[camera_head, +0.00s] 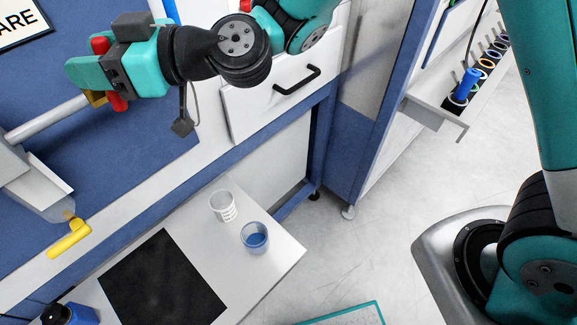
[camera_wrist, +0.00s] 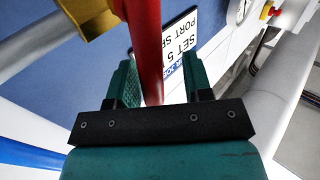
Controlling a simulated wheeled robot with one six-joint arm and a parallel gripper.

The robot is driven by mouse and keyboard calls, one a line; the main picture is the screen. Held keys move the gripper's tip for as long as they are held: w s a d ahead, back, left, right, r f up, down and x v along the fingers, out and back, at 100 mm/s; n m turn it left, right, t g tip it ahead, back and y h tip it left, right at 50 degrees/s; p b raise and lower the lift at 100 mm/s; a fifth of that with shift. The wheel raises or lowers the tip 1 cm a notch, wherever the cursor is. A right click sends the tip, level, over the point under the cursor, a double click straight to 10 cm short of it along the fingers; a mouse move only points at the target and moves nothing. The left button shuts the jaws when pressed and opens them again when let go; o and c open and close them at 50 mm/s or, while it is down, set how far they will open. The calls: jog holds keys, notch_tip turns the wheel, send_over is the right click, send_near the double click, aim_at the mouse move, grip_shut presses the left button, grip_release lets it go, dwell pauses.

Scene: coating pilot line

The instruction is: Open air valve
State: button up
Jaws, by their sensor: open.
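The air valve has a red lever handle (camera_wrist: 147,40), which runs between my gripper's fingers in the wrist view. Its brass body (camera_wrist: 85,15) is at the top left there. In the head view, red parts of the handle (camera_head: 118,102) show above and below my gripper (camera_head: 80,72), with a bit of brass near the grey pipe. My gripper (camera_wrist: 160,88) is open, with one teal finger on each side of the handle and gaps visible between. The handle's lower end is hidden behind the black gripper bar in the wrist view.
A grey pipe (camera_head: 48,119) leads to the valve from the left. Below are a shelf with a black mat (camera_head: 162,282), a white beaker (camera_head: 223,206) and a blue cup (camera_head: 255,238). A drawer (camera_head: 290,90) is behind my arm.

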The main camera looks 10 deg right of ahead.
jog(key=b+v, duration=0.9)
jog(key=v, duration=0.6)
jog(key=s+d+f+m+g+h+b, duration=0.2)
jog(key=s+d+f+m+h+b, duration=0.1)
jog(key=f, duration=0.7)
jog(key=s+d+f+m+g+h+b, duration=0.2)
jog(key=s+d+f+h+b, duration=0.3)
jog(key=f, duration=0.5)
jog(key=shift+s+d+f+m+h, duration=0.4)
jog(key=shift+s+d+h, duration=0.65)
jog(key=shift+h, duration=0.55)
jog(key=shift+w+d, duration=0.1)
jog(key=shift+c, duration=0.4)
